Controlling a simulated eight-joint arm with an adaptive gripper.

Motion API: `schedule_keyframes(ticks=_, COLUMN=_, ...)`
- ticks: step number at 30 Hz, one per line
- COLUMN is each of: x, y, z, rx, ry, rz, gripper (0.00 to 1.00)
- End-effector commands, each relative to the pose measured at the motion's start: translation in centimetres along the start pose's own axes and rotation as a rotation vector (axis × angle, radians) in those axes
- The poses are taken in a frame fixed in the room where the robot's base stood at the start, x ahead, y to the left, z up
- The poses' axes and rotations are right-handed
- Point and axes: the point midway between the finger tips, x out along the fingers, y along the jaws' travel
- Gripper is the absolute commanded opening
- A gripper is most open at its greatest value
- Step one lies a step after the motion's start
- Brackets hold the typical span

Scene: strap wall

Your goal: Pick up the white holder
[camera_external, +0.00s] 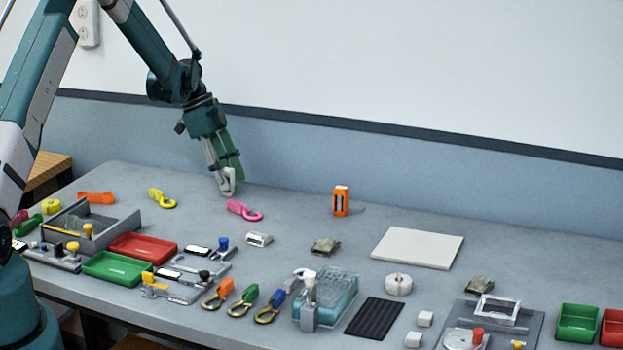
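My gripper (227,186) points down at the back left of the table, beside a pink hook (243,210). A small whitish shape shows at its fingertips; I cannot tell whether it is a fingertip or a held object, or whether the fingers are open. Several pale things could be the white holder. A white open frame (497,309) stands on a grey plate at the front right. A round white piece (398,284) lies right of centre. A small silver-white piece (258,239) lies left of centre. My gripper is apart from these three.
An orange block (341,201) stands upright at the back. A white flat board (417,247) lies right of it. Red (143,248) and green (118,268) trays and a grey box (90,228) crowd the left. A clear bluish container (325,297) stands front centre. The back right is clear.

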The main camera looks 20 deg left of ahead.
Motion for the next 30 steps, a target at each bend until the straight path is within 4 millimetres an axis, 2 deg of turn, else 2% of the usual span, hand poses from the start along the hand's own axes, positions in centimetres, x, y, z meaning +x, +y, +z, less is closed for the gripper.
schedule_keyframes(ticks=15, x=0.0, y=0.02, z=-0.01, rx=0.0, ry=0.0, rz=0.0, gripper=0.35)
schedule_keyframes(ticks=22, x=0.0, y=0.02, z=-0.01, rx=0.0, ry=0.0, rz=0.0, gripper=0.05)
schedule_keyframes(ticks=30, x=-0.02, y=0.02, z=-0.02, rx=0.0, ry=0.0, rz=0.0, gripper=0.04)
